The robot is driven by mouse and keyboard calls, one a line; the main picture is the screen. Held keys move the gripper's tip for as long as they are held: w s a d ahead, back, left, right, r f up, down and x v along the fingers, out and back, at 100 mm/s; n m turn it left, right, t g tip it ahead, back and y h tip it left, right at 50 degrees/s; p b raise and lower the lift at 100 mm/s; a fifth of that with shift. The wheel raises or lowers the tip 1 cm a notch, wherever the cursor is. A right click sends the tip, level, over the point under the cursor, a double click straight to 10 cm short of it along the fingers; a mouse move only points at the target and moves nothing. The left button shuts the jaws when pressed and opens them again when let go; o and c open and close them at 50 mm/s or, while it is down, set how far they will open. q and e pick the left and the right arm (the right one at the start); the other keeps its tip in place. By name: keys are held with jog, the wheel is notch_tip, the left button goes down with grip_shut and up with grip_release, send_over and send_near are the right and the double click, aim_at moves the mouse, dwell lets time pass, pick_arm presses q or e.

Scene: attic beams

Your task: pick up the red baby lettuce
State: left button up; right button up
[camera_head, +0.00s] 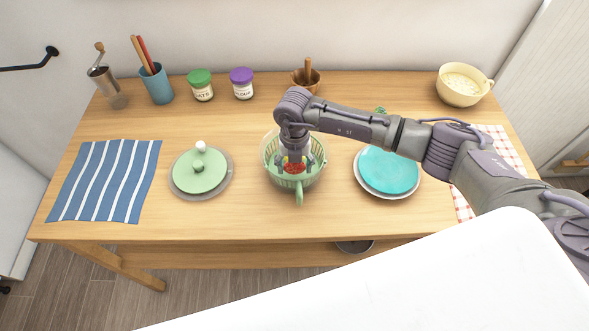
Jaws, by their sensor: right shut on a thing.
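The red baby lettuce (294,168) shows as a small red patch inside the pale green colander (299,188) at the middle of the table. My right gripper (294,165) points down into the colander and is shut on the lettuce. The wrist and fingers hide much of it from above. Whether the lettuce still touches the colander's bottom cannot be told. My left gripper is not in view.
A green lidded dish (198,179) stands left of the colander and a turquoise plate (388,171) right of it. Jars (201,86), a blue cup (157,86), a mortar (305,80) and a yellow bowl (460,88) line the back. The front edge is clear.

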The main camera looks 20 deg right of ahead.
aim_at(295, 165)
notch_tip(295, 165, up, 8)
jog(key=shift+r+b, duration=0.2)
jog(key=shift+b, duration=0.65)
notch_tip(295, 165, up, 3)
jog(key=p, duration=0.3)
jog(key=shift+r, duration=0.1)
